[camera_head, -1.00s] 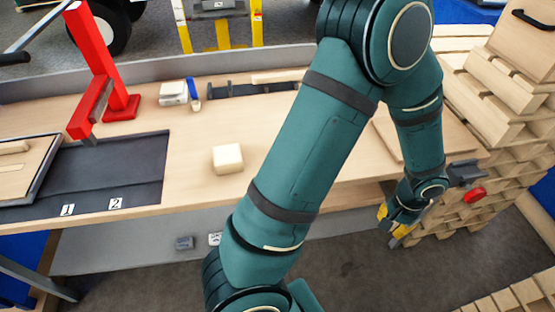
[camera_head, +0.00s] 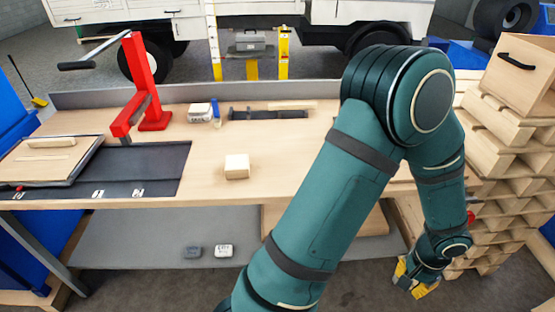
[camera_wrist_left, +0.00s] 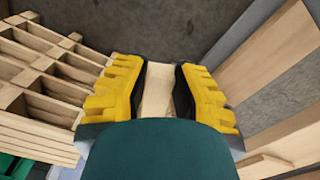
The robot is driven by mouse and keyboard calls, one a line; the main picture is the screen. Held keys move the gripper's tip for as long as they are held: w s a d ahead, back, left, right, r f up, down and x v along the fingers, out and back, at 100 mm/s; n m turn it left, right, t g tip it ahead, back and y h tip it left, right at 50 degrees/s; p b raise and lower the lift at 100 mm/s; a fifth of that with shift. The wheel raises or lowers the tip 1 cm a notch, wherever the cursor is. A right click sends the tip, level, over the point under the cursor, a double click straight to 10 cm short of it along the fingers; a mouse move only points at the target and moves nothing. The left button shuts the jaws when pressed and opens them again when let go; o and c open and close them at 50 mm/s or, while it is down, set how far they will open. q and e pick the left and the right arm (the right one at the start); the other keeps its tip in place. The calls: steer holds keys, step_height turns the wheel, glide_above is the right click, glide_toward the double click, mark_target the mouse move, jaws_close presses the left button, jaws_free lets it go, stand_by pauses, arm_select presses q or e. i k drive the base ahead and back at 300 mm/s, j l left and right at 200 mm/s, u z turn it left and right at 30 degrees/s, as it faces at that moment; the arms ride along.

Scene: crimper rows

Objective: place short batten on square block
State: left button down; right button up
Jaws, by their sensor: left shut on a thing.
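The square block (camera_head: 237,167) is a small cream wooden block on the table, left of my arm and touching nothing else. My left gripper (camera_head: 416,279) hangs low in front of the table's right end, near the pallet stack. In the left wrist view its yellow fingers (camera_wrist_left: 158,92) are shut on a pale wooden piece (camera_wrist_left: 156,90), which looks like the short batten. My right gripper is not in view.
A red press (camera_head: 150,85) stands on the table's left, by a dark mat (camera_head: 150,172) and a board with a batten (camera_head: 52,142). A dark rack (camera_head: 268,114) lies behind the block. Stacked pallets (camera_head: 500,150) stand right. The table around the block is clear.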

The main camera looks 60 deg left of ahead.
mark_target(237, 161)
steer(key=l+u, duration=0.15)
steer(key=u, duration=1.1)
